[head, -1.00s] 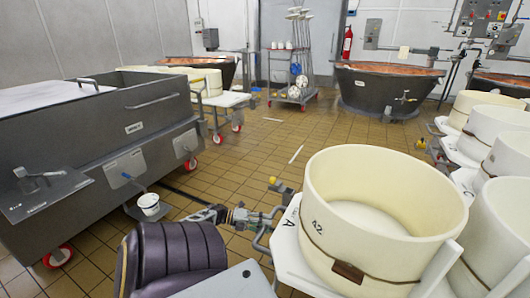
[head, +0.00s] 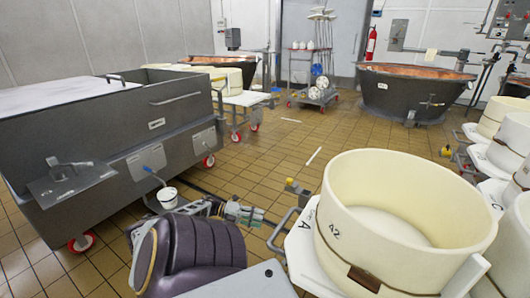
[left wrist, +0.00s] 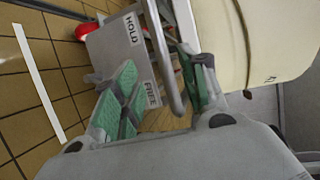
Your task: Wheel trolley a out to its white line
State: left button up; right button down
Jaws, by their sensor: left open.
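Trolley a (head: 304,249) is at the front right, a white-topped trolley marked "A" carrying a big cream tub (head: 345,236) marked 42. Its grey bar handle (head: 284,229) sticks out on its left side. My left gripper (head: 258,215) is open just left of the handle. In the left wrist view, the green-padded fingers (left wrist: 160,95) are spread and the handle bar (left wrist: 166,60) shows between them in the picture; I cannot tell if it lies within their grasp. A white line (head: 313,156) lies on the floor beyond the trolley. My right gripper is not in view.
More cream tubs (head: 510,145) crowd the right. A copper vat (head: 415,92) and a rack (head: 318,80) stand behind. The tiled floor between is clear.

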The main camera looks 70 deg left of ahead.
pick_arm(q)
jog(key=shift+v, duration=0.8)
